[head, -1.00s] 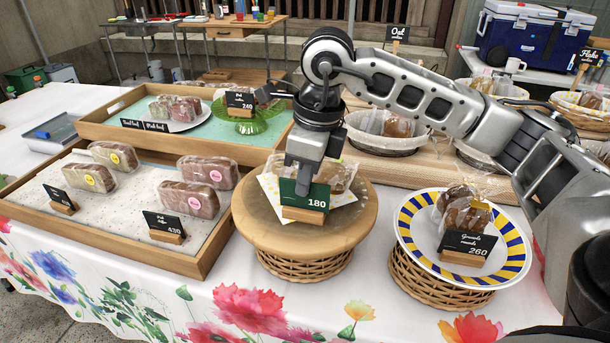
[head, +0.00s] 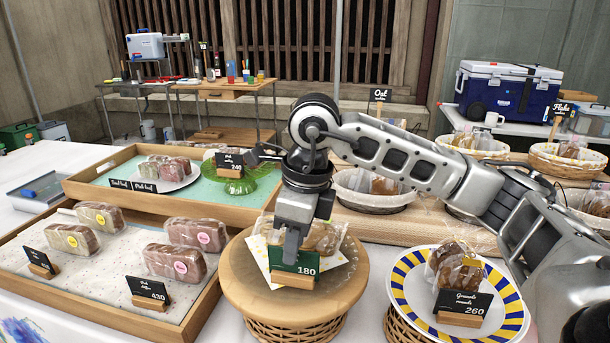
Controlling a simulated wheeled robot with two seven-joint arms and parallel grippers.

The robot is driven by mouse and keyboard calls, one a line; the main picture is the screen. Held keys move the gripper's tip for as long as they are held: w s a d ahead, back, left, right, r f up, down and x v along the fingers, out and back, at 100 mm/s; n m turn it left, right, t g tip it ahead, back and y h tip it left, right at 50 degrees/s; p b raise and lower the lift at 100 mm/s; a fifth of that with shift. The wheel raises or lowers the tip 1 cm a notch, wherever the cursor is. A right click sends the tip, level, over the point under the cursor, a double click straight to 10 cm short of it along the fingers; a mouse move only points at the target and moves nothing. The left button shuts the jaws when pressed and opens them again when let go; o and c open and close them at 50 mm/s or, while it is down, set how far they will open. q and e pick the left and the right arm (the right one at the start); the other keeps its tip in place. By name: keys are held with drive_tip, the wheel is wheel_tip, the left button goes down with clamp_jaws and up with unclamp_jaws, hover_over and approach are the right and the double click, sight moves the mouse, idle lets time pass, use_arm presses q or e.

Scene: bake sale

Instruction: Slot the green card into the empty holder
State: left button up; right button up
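The green card (head: 307,262), marked 180, stands upright in a small wooden holder (head: 293,281). They are on the round wooden top of a wicker stand, in front of wrapped baked goods (head: 322,237). My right gripper (head: 291,248) points down at the card, with a finger overlapping its left-middle part. The far finger is hidden, so I cannot tell whether it grips the card. I cannot see whether the card's lower edge is fully seated in the holder. My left gripper is not in view.
A striped plate (head: 398,293) with a black 260 card (head: 463,303) stands at right, under my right arm. A wooden tray (head: 203,318) of wrapped cakes lies at left. A green glass stand (head: 262,181) with a 240 card is behind. Baskets (head: 372,201) line the back.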

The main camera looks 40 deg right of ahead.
sight(309, 252)
wheel_tip(309, 252, up, 15)
drive_tip(key=s+d+p, duration=0.1)
drive_tip(key=p, duration=0.1)
drive_tip(key=shift+s+d+f, duration=0.15)
drive_tip(key=shift+s+d, duration=0.05)
drive_tip(key=shift+s, duration=0.15)
